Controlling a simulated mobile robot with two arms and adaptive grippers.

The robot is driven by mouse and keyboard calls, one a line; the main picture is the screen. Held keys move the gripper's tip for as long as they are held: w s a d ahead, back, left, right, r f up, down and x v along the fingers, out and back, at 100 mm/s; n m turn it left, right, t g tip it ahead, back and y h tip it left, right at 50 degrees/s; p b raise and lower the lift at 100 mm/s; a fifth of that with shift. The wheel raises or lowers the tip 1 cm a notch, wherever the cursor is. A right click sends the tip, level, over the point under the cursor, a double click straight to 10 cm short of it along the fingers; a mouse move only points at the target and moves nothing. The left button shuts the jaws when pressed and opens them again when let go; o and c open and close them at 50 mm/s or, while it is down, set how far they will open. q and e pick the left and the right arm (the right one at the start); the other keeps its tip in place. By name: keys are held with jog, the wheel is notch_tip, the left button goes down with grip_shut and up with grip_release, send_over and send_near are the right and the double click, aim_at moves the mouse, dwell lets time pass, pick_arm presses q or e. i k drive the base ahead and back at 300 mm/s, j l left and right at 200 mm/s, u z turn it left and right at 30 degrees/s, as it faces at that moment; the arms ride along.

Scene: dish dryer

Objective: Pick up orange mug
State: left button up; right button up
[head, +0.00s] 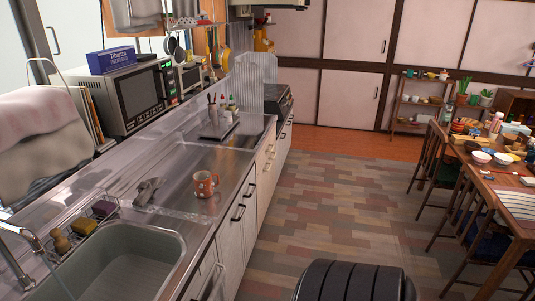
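The orange mug (206,184) stands upright on the steel counter (193,157), near its front edge and beyond the sink. It has a pale pattern on its side, and its handle appears to point right. Nothing touches it. Neither of my grippers shows in the head view.
The sink (125,262) with a faucet (22,240) is at the lower left. A sponge rack (88,222) and a dark grey object (146,190) lie left of the mug. A microwave (138,95) stands behind. Open floor (335,205) separates the counter from a dining table (490,170).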

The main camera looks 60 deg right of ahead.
aim_at(205, 186)
jog(key=z, duration=1.6)
